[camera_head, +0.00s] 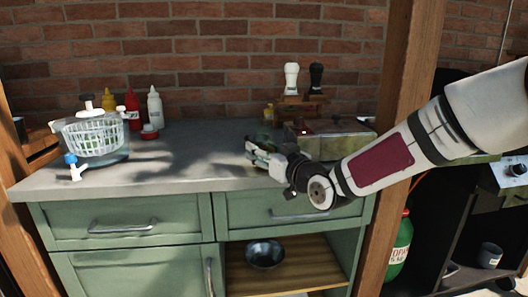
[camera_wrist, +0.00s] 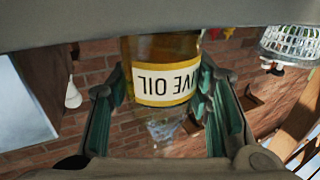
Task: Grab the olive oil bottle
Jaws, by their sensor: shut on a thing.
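The olive oil bottle shows in the wrist view (camera_wrist: 165,88), with amber oil and a cream label whose lettering reads upside down in that picture. It stands between the green-padded fingers of my gripper (camera_wrist: 168,118), which is shut on it. In the head view my gripper (camera_head: 262,158) is at the right part of the grey counter, near its front edge. The held bottle is mostly hidden there by the gripper. A small amber bottle top (camera_head: 268,114) shows just above and behind the gripper; I cannot tell if it belongs to the held bottle.
The grey counter (camera_head: 180,175) is clear in its middle. A white basket (camera_head: 93,137) in a clear bowl stands at left, beside yellow (camera_head: 108,101), red (camera_head: 132,110) and white (camera_head: 154,108) bottles. Two grinders (camera_head: 291,78) stand on a wooden rack behind my gripper. A wooden post (camera_head: 398,100) rises at right.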

